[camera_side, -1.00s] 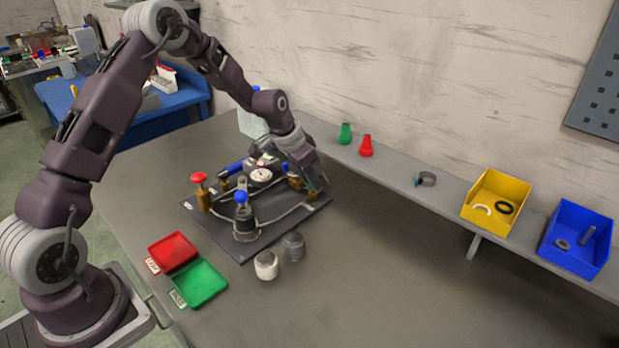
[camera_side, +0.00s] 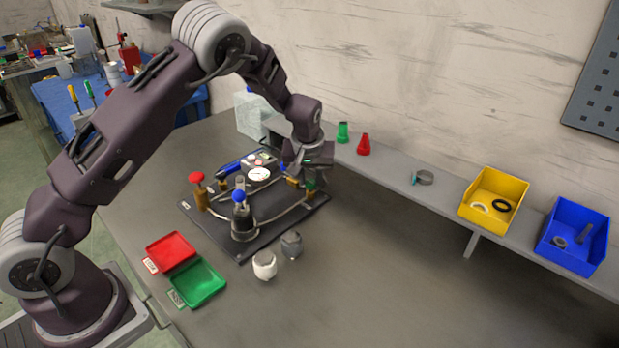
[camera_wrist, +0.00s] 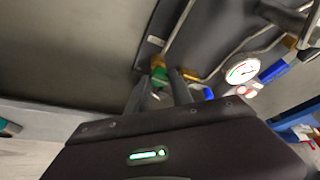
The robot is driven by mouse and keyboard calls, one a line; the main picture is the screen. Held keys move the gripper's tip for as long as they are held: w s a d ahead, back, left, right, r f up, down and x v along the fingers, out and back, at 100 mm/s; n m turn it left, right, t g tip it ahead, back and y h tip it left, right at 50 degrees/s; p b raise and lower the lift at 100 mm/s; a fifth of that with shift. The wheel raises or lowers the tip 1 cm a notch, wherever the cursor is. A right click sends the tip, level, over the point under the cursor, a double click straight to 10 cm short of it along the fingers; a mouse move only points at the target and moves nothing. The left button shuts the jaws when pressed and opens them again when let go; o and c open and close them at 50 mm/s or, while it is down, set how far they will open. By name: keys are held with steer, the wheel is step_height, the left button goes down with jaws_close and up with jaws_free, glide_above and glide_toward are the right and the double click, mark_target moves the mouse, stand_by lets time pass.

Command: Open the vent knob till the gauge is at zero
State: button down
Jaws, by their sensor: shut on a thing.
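The black board (camera_side: 275,216) on the bench carries brass fittings and pipes. A green knob (camera_side: 310,184) is at its right end, and it also shows in the wrist view (camera_wrist: 159,76). I take it to be the vent knob. My gripper (camera_side: 309,178) is over that end, pointing down. In the wrist view my fingers (camera_wrist: 160,88) are on either side of the green knob, shut on it. The white round gauge (camera_side: 259,174) is at the back of the board. Its face shows in the wrist view (camera_wrist: 242,70), but its reading is too small to tell.
A red knob (camera_side: 197,178) and a blue-topped part (camera_side: 239,197) stand on the board. Red (camera_side: 171,252) and green (camera_side: 199,284) trays and two small cups (camera_side: 265,264) are in front. Yellow (camera_side: 494,200) and blue (camera_side: 573,237) bins sit on the right shelf. The front-right bench is clear.

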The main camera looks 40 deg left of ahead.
steer(key=shift+n, duration=0.6)
steer(key=shift+y, duration=0.3)
steer(key=c, duration=1.1)
jaws_free()
steer(key=shift+g, duration=0.3)
steer(key=shift+c, duration=0.2)
steer(key=v, duration=0.7)
